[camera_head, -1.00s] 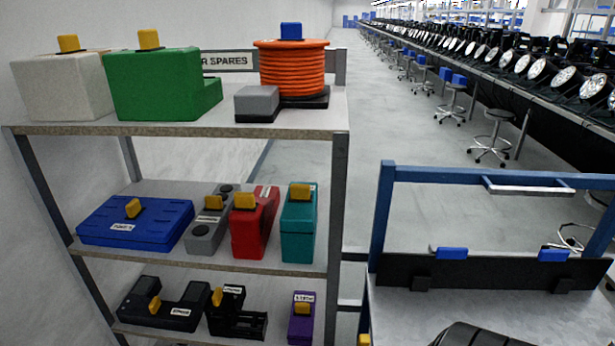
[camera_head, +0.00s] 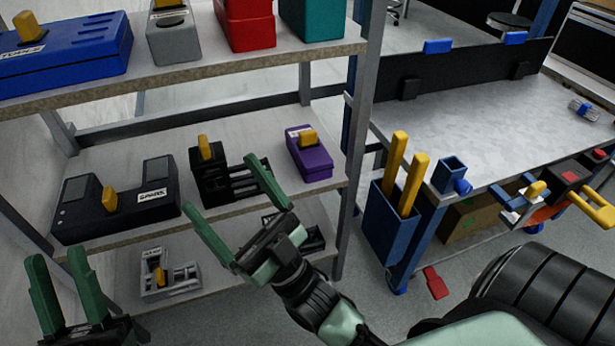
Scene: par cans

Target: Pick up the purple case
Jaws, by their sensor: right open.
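The purple case (camera_head: 315,163) stands on the middle visible shelf, near its right end, with a yellow grip and a white label on top. My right gripper (camera_head: 221,186) is open and empty, its green fingers spread in front of the shelf. It is left of the purple case and apart from it; one finger overlaps the view of the black cradle-like item. My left gripper (camera_head: 55,256) is at the lower left, fingers apart and empty, far from the purple case.
A black cradle-like item (camera_head: 212,188) stands left of the case, and a black charger (camera_head: 145,212) is further left. A grey metal post (camera_head: 360,130) rises just right of the case. Blue, grey, red and teal cases fill the shelf above. A workbench (camera_head: 450,105) stands at right.

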